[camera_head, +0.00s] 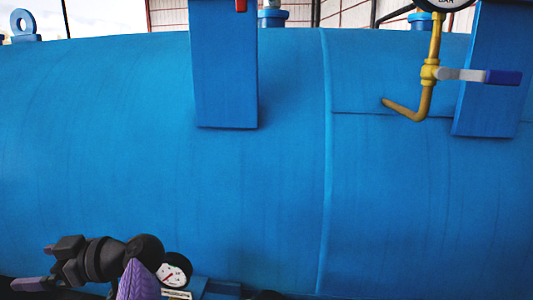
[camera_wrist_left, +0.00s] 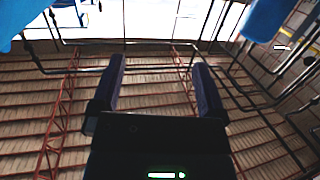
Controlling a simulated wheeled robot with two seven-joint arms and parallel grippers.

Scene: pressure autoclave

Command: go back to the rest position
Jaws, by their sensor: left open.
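My left gripper (camera_wrist_left: 158,68) shows in the left wrist view with its two dark purple fingers wide apart and nothing between them. Beyond the fingers are a ribbed wall or roof surface and pipes. In the head view, dark and purple parts of my left arm are at the lower left, in front of the big blue autoclave tank (camera_head: 270,190). I cannot tell there whether they touch anything. My right gripper is in neither view.
A yellow pipe (camera_head: 429,75) with a blue-handled valve (camera_head: 502,77) and a gauge stands at the upper right. A small white dial gauge (camera_head: 173,272) is next to my left arm. Dark pipes (camera_wrist_left: 130,41) cross the left wrist view.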

